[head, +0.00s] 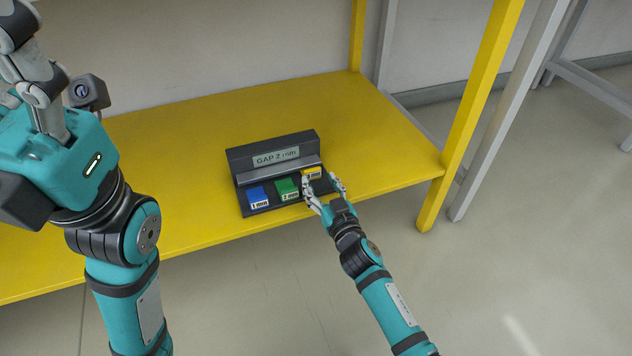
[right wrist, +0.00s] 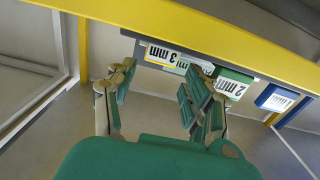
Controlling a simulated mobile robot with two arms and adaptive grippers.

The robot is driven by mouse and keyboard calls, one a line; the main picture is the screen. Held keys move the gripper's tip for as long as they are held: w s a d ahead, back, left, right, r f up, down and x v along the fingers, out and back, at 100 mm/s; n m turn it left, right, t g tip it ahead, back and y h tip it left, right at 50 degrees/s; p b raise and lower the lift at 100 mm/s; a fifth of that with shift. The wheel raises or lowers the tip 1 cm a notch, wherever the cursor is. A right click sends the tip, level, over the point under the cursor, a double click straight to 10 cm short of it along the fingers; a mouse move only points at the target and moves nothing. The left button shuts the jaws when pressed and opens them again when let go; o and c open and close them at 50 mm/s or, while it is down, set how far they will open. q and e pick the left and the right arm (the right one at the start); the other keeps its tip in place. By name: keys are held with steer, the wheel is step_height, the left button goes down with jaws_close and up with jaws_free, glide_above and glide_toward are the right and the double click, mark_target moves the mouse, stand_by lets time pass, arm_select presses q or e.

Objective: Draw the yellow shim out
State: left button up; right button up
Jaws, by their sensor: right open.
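The yellow shim (head: 313,172) sits at the right end of a dark holder (head: 240,165) marked "GAP 2 mm". In the right wrist view, its upside-down label reads "3 mm" (right wrist: 167,57). My right gripper (head: 321,183) is open at the holder's front right, with its fingertips to either side of the yellow shim. In the right wrist view, the open fingers (right wrist: 160,74) have the label between and beyond them; I cannot tell whether either finger touches the shim. My left gripper (head: 35,80) is raised at the upper left and partly cut off.
A blue shim (head: 257,197) marked "1 mm" and a green shim (head: 287,189) sit left of the yellow one; the green one is close to my right gripper's left finger. The yellow shelf (head: 190,210) is otherwise clear. A yellow post (head: 480,100) stands to the right.

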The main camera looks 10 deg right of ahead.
mark_target(313, 171)
steer(key=shift+b+x, duration=0.5)
steer(key=shift+x, duration=1.2)
jaws_close()
